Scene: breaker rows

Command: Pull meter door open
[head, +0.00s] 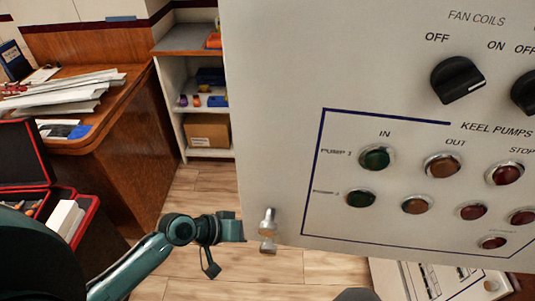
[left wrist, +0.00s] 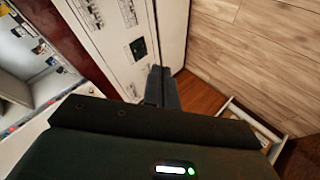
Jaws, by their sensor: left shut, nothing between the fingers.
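The pale grey panel door (head: 280,100) fills the right half of the head view. It carries black FAN COILS knobs (head: 457,79) and KEEL PUMPS push buttons (head: 374,157). A metal handle (head: 268,231) sits at its lower left edge. My left gripper (head: 240,228) is just left of this handle, with a small visible gap. In the left wrist view its dark fingers (left wrist: 162,88) are shut together with nothing between them. A pale cabinet front (left wrist: 125,30) with printed rows is beyond the fingers there.
A wooden desk (head: 115,110) with papers stands at the left, with an open red-edged case (head: 85,212) in front. Shelves (head: 167,100) holding a cardboard box (head: 208,130) stand behind. Another pale panel (head: 400,282) shows below the door. Wood floor (head: 190,190) is clear between.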

